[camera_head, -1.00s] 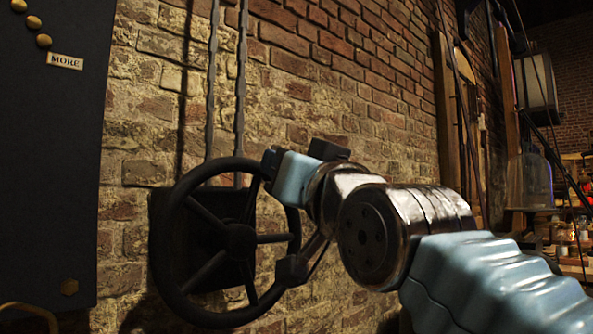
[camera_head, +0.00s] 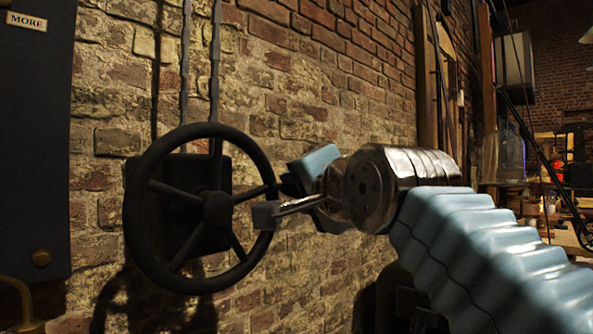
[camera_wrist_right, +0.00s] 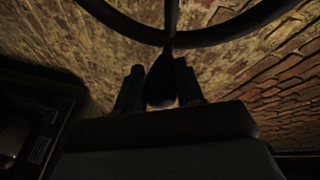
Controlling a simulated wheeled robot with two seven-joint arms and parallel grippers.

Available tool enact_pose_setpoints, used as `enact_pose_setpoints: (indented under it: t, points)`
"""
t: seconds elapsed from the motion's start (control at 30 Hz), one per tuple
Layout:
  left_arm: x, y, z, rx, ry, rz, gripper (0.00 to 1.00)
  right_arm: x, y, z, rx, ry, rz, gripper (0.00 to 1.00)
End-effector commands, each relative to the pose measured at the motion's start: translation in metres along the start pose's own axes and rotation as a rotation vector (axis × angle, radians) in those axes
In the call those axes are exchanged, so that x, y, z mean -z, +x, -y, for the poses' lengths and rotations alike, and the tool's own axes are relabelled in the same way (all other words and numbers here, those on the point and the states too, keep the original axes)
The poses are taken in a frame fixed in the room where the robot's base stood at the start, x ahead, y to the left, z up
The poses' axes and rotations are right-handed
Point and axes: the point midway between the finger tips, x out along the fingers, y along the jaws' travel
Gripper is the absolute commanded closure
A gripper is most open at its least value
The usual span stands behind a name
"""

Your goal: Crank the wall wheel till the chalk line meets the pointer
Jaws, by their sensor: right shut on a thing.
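The wall wheel (camera_head: 141,245) is a dark spoked handwheel on a dark plate against the brick wall, left of centre in the head view. My right gripper (camera_head: 277,200) is at the wheel's right side and is shut on the wheel's handle. In the right wrist view, a dark handle (camera_wrist_right: 160,84) stands between my two fingers, just below the curved wheel rim (camera_wrist_right: 225,32). Much of the handle is hidden by the fingers in the head view. I cannot make out a chalk line or a pointer in these frames. My left gripper is not in view.
Two chains (camera_head: 214,85) run up the wall above the wheel. Wooden posts (camera_head: 430,80) and a cluttered shelf (camera_head: 560,175) are at the right.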

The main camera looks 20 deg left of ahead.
Motion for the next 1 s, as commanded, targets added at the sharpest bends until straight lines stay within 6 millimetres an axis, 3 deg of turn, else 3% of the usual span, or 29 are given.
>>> enact_pose_setpoints:
  t: [0.5,1.0]
  points:
    - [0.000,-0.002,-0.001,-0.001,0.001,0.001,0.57,-0.025,0.004,-0.047,-0.175,0.443,0.118,1.00]
    - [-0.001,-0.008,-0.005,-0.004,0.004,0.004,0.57,-0.064,-0.004,-0.075,-0.336,0.876,0.229,1.00]
